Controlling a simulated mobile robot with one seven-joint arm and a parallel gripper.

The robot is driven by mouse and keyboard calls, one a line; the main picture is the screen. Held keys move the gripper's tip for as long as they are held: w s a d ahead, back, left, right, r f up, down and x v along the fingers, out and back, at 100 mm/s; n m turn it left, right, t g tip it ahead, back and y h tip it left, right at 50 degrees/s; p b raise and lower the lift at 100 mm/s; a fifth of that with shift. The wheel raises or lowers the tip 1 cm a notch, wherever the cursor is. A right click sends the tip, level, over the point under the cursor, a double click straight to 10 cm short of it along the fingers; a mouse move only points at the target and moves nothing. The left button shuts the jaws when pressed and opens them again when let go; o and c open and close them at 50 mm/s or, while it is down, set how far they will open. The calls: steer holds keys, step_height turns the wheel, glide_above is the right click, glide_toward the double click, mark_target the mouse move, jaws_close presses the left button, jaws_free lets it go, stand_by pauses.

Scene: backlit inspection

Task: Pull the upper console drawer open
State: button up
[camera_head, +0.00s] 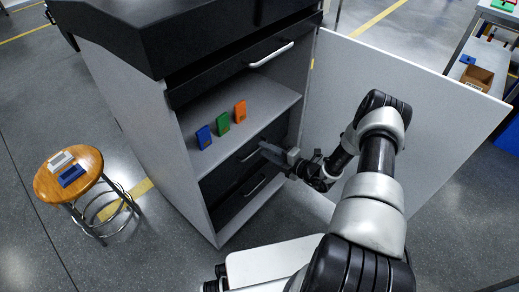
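The console (146,123) is a tall grey cabinet with a black top. A black drawer front (235,72) with a pale bar handle (271,54) lies under the top and looks shut. Below the open shelf are two more dark drawer fronts, also apparently shut: a higher one (225,176) with a bar handle (249,155), and a lower one (235,202) with its own handle (254,186). My gripper (268,151) reaches in from the right, at the right end of the higher of these two handles. Contact and finger opening are too small to tell.
Blue (204,137), green (222,124) and orange (240,111) blocks stand on the console shelf (260,92). The open door (400,75) stands behind my arm. A round stool (62,187) with two small items is at left. Floor between stool and console is clear.

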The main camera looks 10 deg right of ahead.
steer(key=shift+x, duration=1.95)
jaws_close()
